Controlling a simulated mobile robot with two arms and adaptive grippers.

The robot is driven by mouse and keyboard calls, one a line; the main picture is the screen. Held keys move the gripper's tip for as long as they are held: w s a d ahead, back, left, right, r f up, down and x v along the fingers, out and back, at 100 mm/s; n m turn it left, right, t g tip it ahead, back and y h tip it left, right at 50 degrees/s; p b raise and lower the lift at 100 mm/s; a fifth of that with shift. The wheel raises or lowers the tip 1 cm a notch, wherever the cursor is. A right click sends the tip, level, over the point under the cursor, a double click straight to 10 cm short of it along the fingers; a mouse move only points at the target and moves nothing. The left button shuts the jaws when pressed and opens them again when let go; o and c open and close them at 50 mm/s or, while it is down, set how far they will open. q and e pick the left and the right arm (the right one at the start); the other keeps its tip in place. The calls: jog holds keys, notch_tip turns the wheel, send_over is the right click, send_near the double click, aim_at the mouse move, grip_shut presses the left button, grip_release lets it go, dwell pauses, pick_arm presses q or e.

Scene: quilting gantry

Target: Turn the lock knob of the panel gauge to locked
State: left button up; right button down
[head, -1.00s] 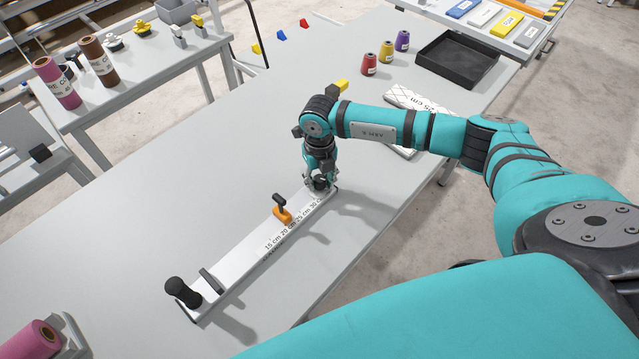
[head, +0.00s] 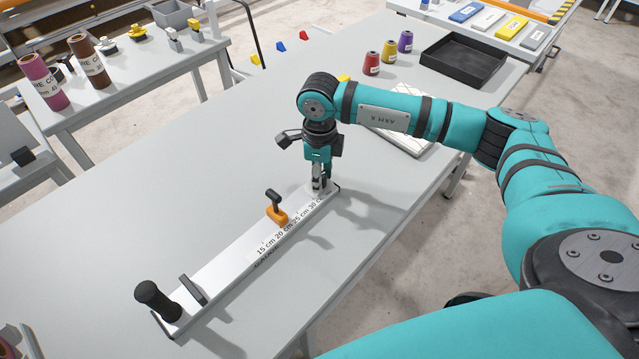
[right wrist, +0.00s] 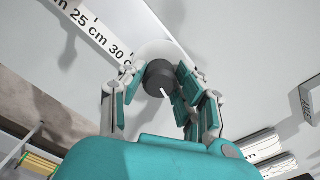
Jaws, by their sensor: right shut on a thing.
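The panel gauge (head: 225,268) is a long white bar with centimetre marks, lying diagonally on the grey table. Its near end has a black upright handle (head: 156,300) and a black crossbar. An orange slider (head: 277,214) with a black lever sits near the 20 to 25 cm marks. The lock knob (right wrist: 160,76), dark and round with a white line on it, is at the far end past 30 cm. My right gripper (head: 318,188) points down over that end, and in the right wrist view its fingers are shut around the knob. My left gripper is not in view.
A black tray (head: 464,60) and red, yellow and purple thread cones (head: 389,51) stand at the back right. A white quilted block (head: 408,130) lies behind my right arm. The table left of the gauge is clear.

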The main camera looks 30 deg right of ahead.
jog(key=shift+n+b, duration=1.15)
jog(key=shift+n, duration=0.25)
jog(key=c, duration=0.9)
grip_release()
jog(key=shift+c, duration=0.2)
jog(key=shift+r, duration=0.1)
notch_tip(320, 180, up, 12)
